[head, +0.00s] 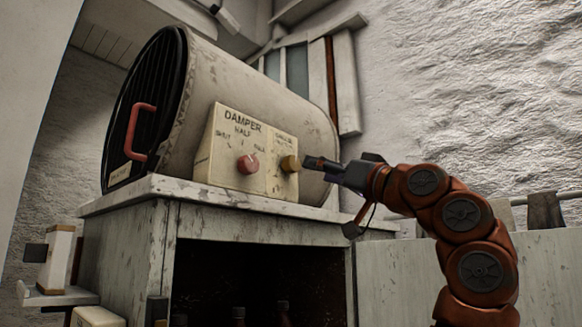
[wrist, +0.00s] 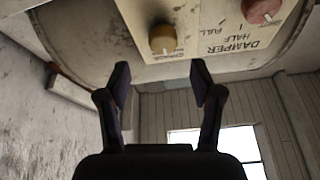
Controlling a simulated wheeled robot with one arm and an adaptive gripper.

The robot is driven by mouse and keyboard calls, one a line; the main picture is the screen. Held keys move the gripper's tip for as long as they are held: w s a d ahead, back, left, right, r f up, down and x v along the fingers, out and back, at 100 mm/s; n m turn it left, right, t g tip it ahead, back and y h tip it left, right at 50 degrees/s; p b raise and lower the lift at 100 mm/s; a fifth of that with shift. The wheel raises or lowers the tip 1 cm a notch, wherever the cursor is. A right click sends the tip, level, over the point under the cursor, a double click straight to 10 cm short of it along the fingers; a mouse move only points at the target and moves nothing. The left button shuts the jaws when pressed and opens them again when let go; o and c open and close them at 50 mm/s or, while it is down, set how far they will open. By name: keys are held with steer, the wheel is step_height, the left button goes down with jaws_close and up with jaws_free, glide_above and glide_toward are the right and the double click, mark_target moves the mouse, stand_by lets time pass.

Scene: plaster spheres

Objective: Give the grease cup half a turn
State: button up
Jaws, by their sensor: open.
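The grease cup appears to be the brass-yellow round knob (head: 290,164) on the right part of the cream panel (head: 225,165); the small lettering above it is hard to read. My gripper (head: 312,163) is just right of the knob in the head view. In the wrist view the knob (wrist: 163,38) sits just beyond the gap between the open fingertips (wrist: 160,70). The fingers look apart from it, with nothing between them. A red damper knob (head: 247,164) is left of it in the head view; it also shows in the wrist view (wrist: 262,10).
The panel is fixed on a large worn drum (head: 262,92) with a red handle (head: 136,132) on its black slatted end. The drum stands on a weathered white cabinet (head: 140,240) with a dark open front holding several bottle-like things.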

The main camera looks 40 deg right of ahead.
mark_target(296, 165)
steer(key=p+x, duration=0.1)
steer(key=x, duration=0.1)
steer(key=p+x, duration=0.1)
steer(key=x, duration=0.2)
steer(key=p+x, duration=0.1)
steer(key=x, duration=0.1)
steer(key=shift+w+a+r, duration=0.1)
steer(key=shift+w+a, duration=0.1)
steer(key=shift+a, duration=0.15)
steer(key=c, duration=1.1)
